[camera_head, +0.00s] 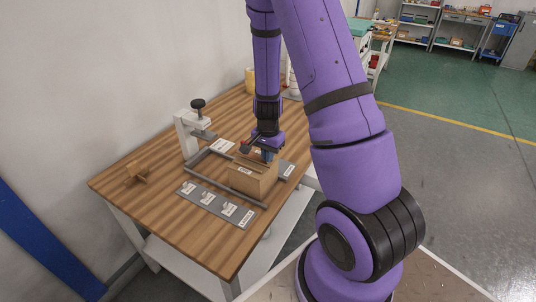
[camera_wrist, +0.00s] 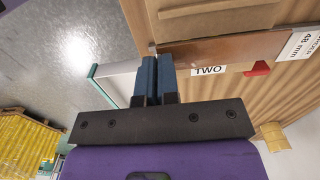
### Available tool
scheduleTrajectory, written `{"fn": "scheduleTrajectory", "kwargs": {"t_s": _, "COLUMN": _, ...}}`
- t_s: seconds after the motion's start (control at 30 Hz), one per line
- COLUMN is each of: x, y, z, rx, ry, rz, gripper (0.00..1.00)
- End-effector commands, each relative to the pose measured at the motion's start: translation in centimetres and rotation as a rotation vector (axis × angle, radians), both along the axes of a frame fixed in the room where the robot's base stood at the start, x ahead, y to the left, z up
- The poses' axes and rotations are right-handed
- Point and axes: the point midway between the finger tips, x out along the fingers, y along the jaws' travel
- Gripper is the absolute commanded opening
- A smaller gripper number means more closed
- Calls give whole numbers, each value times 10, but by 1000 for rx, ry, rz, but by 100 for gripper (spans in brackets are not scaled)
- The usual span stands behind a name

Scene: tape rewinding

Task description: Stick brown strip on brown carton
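The brown carton (camera_head: 253,180) stands on the wooden table, and its ribbed side also shows in the wrist view (camera_wrist: 230,22). My gripper (camera_head: 266,153) is low over the carton's top. In the wrist view its two blue fingers (camera_wrist: 154,66) are close together with a thin gap. The brown strip (camera_wrist: 207,50) runs right from the fingertips along the carton, with a white "48 mm" label near its far end. A small grey end piece sits between the fingertips. How far the strip touches the carton cannot be told.
A grey plate (camera_head: 216,203) with several labelled places lies in front of the carton. Grey rails (camera_head: 222,180) and a white clamp stand (camera_head: 185,135) are to the left. A small wooden piece (camera_head: 136,173) lies further left. The table's front left is clear.

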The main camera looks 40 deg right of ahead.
Motion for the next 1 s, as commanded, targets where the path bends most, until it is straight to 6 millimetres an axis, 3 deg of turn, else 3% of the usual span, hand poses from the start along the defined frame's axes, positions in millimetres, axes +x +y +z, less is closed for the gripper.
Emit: {"fn": "scheduleTrajectory", "kwargs": {"t_s": 1.0, "x": 0, "y": 0, "z": -16, "rx": 0, "ry": 0, "rz": 0, "gripper": 0}}
